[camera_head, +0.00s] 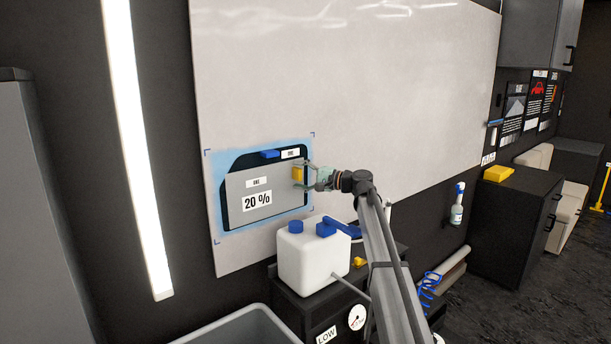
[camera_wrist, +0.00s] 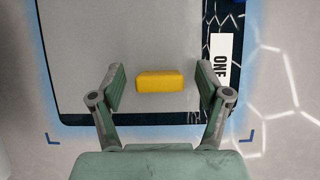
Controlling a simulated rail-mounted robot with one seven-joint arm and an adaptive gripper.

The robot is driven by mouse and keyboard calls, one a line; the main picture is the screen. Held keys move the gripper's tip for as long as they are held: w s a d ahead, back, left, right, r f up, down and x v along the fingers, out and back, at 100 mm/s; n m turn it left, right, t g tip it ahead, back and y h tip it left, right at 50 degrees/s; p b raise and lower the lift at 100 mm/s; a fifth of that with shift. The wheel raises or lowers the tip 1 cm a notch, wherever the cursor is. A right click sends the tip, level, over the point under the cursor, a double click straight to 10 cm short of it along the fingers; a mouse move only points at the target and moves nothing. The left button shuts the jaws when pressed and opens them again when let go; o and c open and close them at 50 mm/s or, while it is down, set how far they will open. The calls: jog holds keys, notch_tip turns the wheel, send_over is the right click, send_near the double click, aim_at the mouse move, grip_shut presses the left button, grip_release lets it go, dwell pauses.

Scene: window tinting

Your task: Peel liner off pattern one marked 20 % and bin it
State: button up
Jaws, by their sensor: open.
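Pattern one is a dark film (camera_head: 227,216) on the white board, inside blue corner marks and a light blue glow. A grey liner (camera_head: 279,202) marked ONE and 20 % covers most of it; it also shows in the wrist view (camera_wrist: 120,45). A yellow tab (camera_head: 297,173) sits at the liner's right edge. In the wrist view, the yellow tab (camera_wrist: 160,81) lies between my open fingers, with a gap on each side. My gripper (camera_head: 306,175) is open at the tab. A blue tab (camera_head: 270,154) sits at the film's top edge.
A grey bin (camera_head: 240,328) stands open at the bottom, partly cut off. A white tank (camera_head: 312,262) with blue caps stands on a dark cabinet below the pattern, close to my arm. The board (camera_head: 350,80) above is clear.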

jog(key=c, duration=1.2)
jog(key=shift+s+d, duration=0.1)
jog(key=shift+s, duration=0.05)
jog(key=shift+s+d+b, duration=0.35)
jog(key=shift+s+d, duration=1.3)
